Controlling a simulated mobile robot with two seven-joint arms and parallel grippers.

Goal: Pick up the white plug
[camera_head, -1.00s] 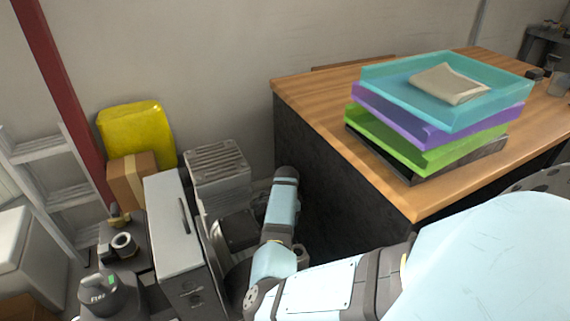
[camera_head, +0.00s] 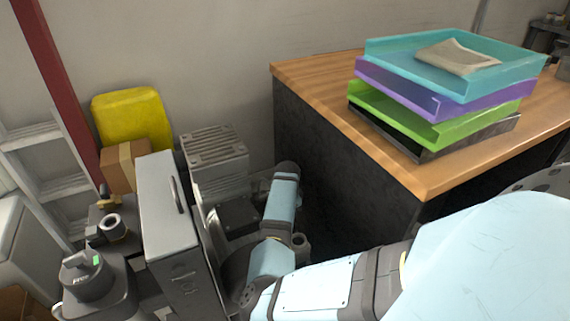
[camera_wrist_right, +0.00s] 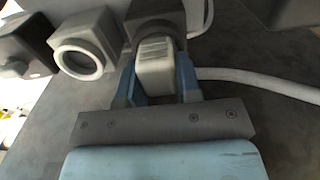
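The white plug (camera_wrist_right: 155,66) is in the right wrist view, upper middle, against a dark grey socket block (camera_wrist_right: 153,22). My right gripper (camera_wrist_right: 156,78) has its two light blue fingers on either side of the plug. They lie close against its sides with no clear gap. The plug's far end is hidden at the block. In the head view my right arm (camera_head: 318,287) reaches down beside the grey cabinet (camera_head: 169,215), and its gripper and the plug are hidden there. My left gripper is not in view.
A white cable (camera_wrist_right: 260,82) runs right from near the plug. A round grey-white fitting (camera_wrist_right: 78,56) is left of it. The wooden desk (camera_head: 330,88) with stacked trays (camera_head: 440,98) stands right of my arm. A yellow container (camera_head: 131,119) and cardboard box (camera_head: 120,168) are by the wall.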

